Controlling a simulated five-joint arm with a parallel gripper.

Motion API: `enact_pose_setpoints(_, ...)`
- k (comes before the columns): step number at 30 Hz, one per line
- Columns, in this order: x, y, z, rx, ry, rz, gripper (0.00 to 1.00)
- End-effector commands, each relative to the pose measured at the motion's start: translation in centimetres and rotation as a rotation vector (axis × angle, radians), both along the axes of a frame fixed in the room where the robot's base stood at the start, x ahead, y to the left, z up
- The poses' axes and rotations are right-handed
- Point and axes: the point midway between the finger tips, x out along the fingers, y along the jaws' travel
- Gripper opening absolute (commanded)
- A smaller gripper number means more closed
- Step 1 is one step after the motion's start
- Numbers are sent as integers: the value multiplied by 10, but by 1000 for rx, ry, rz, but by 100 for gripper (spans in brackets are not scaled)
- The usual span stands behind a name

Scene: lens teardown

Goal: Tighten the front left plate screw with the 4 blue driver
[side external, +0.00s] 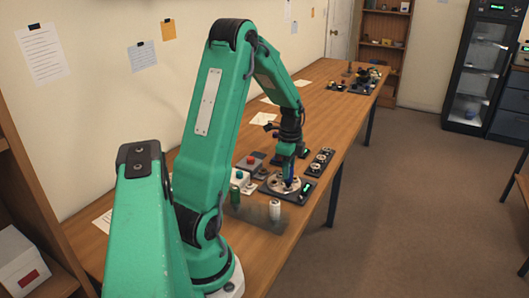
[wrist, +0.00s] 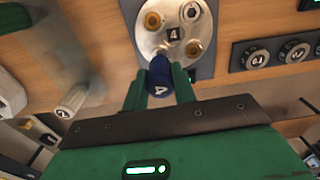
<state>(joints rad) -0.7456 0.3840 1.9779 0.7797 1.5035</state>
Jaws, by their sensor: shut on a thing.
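My gripper (wrist: 160,78) is shut on the blue driver (wrist: 160,71), which bears a white 4 on its end. The driver stands over the plate's lower left and hides what is there. In the side view the driver (side external: 289,170) points down onto the plate (side external: 282,187); whether its tip sits in a screw cannot be told.
A green driver (side external: 235,195) and a white driver (side external: 275,210) stand in a dark rack (side external: 255,218) nearer the base. A grey box with a red button (side external: 250,161) stands left of the plate. A dark knob panel (side external: 319,161) lies to its right.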

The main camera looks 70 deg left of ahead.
Motion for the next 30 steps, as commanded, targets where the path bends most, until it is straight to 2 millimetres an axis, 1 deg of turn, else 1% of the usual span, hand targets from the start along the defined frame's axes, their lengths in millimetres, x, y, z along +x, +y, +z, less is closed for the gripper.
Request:
enact_pose_setpoints(10, 0, 0, 0, 1, -1, -27, 6)
enact_pose_setpoints(21, 1, 0, 0, 0, 0, -268, 6)
enact_pose_setpoints(24, 1, 0, 0, 0, 0, -304, 6)
enact_pose_setpoints(30, 1, 0, 0, 0, 0, -314, 6)
